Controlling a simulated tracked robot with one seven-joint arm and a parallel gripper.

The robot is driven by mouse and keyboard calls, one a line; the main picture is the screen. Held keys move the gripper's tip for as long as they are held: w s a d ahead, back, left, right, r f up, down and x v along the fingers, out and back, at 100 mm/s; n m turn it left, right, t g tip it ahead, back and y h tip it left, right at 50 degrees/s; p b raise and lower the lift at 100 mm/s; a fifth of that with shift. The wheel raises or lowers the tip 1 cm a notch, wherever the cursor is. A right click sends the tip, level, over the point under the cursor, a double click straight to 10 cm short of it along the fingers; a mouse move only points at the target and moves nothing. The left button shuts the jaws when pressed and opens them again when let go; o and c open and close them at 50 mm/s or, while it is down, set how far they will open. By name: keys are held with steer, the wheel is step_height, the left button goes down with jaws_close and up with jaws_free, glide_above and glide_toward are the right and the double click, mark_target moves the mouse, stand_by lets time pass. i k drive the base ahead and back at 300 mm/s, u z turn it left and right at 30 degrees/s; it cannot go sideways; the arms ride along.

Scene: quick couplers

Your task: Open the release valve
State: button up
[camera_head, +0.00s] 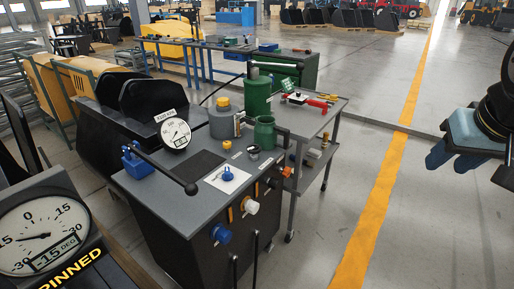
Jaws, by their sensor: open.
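A dark console (150,195) stands in the middle with several valve-like knobs. A small blue knob (228,175) sits on a white plate on its top. On the front are a blue knob (221,235), a white knob (250,206) and an orange knob (285,170). No readable label tells which is the release valve. A blue block with a long black lever (165,170) is on the left of the top, beside a round gauge (175,134). My gripper (453,162) is open and empty at the right, above the floor and well apart from the console.
A large dial reading -15 DEG (42,237) stands at the lower left. A grey cart (325,123) with red and green tools is behind the console. Black buckets (100,110) stand to the left. The floor right of the yellow line (385,195) is clear.

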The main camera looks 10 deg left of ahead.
mark_target(252, 149)
steer(key=z, duration=0.15)
steer(key=k, duration=0.2)
steer(key=u, duration=0.75)
steer(key=i, duration=1.1)
steer(key=z, duration=0.1)
